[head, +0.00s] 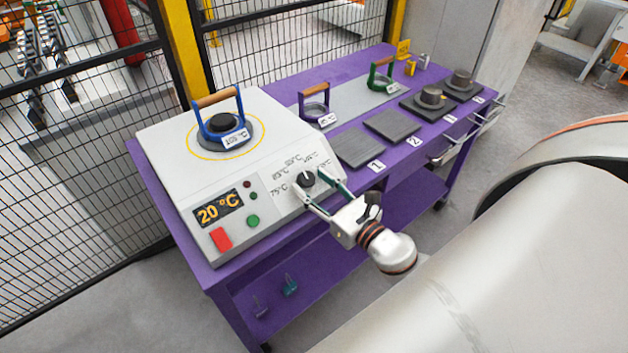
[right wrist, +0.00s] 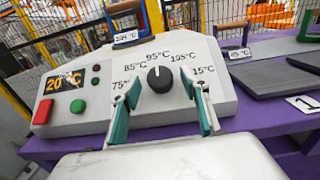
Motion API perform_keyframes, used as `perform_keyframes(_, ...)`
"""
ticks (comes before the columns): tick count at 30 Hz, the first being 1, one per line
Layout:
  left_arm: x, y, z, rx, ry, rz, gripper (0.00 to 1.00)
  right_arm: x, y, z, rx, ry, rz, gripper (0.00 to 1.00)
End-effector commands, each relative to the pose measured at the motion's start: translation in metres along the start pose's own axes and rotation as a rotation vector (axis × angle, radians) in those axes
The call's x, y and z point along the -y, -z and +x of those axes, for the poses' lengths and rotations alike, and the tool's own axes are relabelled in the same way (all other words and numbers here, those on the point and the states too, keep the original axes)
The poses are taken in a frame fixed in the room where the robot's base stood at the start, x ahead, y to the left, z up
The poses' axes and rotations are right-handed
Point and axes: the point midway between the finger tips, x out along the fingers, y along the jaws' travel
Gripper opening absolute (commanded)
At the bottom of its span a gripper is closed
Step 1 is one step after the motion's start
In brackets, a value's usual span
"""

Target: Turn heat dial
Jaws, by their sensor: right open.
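The heat dial (head: 306,179) is a black round knob on the sloped front of a light grey heater box (head: 165,150). In the right wrist view the dial (right wrist: 159,78) has a white pointer mark aimed up, near the 95 °C label. Labels from 75 °C to 115 °C arc around it. My right gripper (head: 312,185) is open, with its green-padded fingers on either side of the dial and gaps to it in the right wrist view (right wrist: 161,98). The display (head: 218,208) reads 20 °C. My left gripper is out of view.
A red button (head: 221,239) and green button (head: 253,221) sit left of the dial. A blue-framed, wooden-handled holder (head: 220,118) stands on the heater. Numbered dark plates (head: 360,147) line the purple table (head: 205,277) to the right. A mesh fence (head: 75,150) stands behind.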

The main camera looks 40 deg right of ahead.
Motion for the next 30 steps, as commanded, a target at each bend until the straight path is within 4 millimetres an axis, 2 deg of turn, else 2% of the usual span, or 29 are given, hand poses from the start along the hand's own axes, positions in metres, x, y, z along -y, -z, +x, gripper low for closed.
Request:
perform_keyframes(9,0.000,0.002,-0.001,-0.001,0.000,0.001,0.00,0.000,0.001,0.003,-0.001,0.000,0.000,0.45)
perform_keyframes(10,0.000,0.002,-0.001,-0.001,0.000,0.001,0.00,0.000,0.001,0.003,-0.001,0.000,0.000,0.43)
perform_keyframes(14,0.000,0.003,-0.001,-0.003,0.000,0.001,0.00,0.000,0.001,0.003,-0.001,0.000,0.000,0.09)
perform_keyframes(15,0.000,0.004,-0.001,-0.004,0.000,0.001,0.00,0.000,0.001,0.003,-0.001,0.000,0.000,0.07)
perform_keyframes(23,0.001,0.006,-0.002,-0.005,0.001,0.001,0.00,-0.001,0.000,0.003,0.000,0.012,0.012,0.07)
perform_keyframes(30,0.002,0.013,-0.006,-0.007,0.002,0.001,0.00,-0.004,-0.002,0.003,0.001,0.092,0.079,0.07)
